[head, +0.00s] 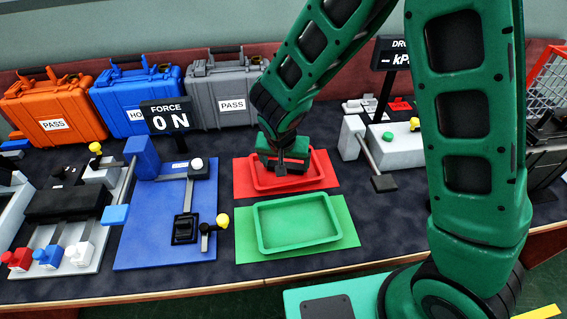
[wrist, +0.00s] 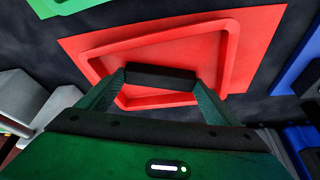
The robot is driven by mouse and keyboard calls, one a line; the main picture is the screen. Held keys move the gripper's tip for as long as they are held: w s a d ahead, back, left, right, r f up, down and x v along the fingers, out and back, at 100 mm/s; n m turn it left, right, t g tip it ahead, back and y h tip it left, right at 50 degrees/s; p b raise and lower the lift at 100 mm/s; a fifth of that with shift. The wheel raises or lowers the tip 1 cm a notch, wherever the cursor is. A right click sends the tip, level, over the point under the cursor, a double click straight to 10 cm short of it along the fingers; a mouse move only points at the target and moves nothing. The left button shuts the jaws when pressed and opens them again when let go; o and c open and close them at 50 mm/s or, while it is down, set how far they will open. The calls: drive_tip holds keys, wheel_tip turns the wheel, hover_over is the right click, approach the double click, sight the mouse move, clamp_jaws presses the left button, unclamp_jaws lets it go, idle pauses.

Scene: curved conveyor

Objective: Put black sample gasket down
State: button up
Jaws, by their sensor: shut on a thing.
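My gripper (head: 281,168) is over the red tray (head: 328,178) in the head view, with its fingers pointing down. In the wrist view, my gripper (wrist: 160,90) is shut on a black bar-like piece, the black sample gasket (wrist: 160,76), which spans the gap between the two green fingers. The red tray (wrist: 228,45) lies beyond the gasket in that view. The tray looks empty where it shows. I cannot tell whether the gasket touches the tray floor.
The red tray sits on a red mat (head: 243,187). A green tray (head: 298,245) on a green mat (head: 349,240) lies nearer and looks empty. A blue force tester (head: 135,235) stands to the left and a grey device (head: 385,145) to the right. Cases line the back.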

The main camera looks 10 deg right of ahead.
drive_tip(key=shift+f, duration=0.15)
drive_tip(key=o, duration=1)
drive_tip(key=shift+o, duration=0.2)
drive_tip(key=v, duration=1.2)
